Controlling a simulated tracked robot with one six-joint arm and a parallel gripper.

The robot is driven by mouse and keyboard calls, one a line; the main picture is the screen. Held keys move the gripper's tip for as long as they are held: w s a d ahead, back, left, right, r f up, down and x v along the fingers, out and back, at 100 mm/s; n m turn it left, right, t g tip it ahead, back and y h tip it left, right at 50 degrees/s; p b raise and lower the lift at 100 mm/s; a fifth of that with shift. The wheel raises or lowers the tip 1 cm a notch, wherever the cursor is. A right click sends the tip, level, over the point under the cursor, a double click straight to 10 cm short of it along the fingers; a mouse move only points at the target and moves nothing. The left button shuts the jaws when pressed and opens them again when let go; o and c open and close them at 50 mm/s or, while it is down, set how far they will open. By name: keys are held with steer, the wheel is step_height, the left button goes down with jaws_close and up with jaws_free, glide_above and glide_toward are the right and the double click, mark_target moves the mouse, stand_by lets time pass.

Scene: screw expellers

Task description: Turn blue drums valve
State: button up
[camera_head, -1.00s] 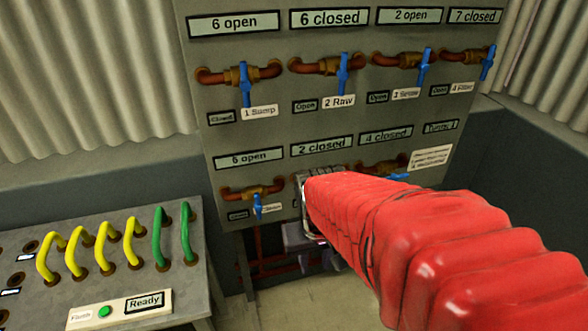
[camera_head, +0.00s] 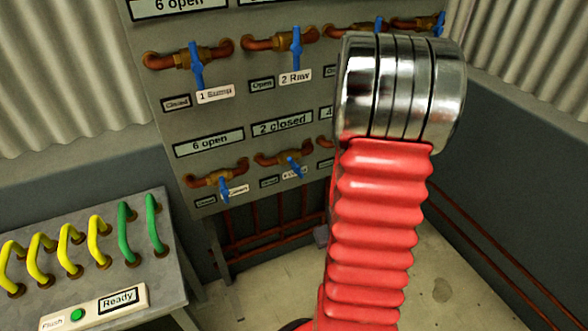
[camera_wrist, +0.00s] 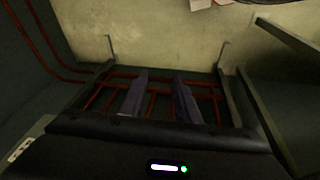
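The grey valve panel (camera_head: 165,125) carries two rows of copper pipes with blue valve handles. The upper-row handles labelled 1 Sump (camera_head: 196,66) and 2 Raw (camera_head: 296,50) point up and down. In the lower row, the left blue handle (camera_head: 224,188) is near vertical and the middle one (camera_head: 295,167) is tilted. The lower labels are too blurred to tell which is drums, and my red-sleeved arm hides the panel's lower right. My gripper (camera_wrist: 160,76) shows two dark purple fingers, apart and empty, over the floor area. My arm mostly hides it in the head view.
A grey console (camera_head: 170,275) with yellow and green looped handles and a Ready display (camera_head: 118,299) stands at lower left. Red pipes (camera_head: 270,230) run below the panel. Bare floor (camera_head: 455,265) shows at right.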

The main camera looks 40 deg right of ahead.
step_height(320, 180, down, 5)
steer(key=d+t, duration=0.2)
steer(key=n+t+h, duration=0.2)
steer(key=n+t, duration=0.2)
steer(key=t, duration=0.9)
glide_toward(297, 170)
steer(key=v, duration=0.4)
steer(key=shift+s+a+r, duration=0.1)
steer(key=shift+a+r, duration=0.05)
steer(key=x, duration=1.4)
steer(key=shift+s, duration=0.1)
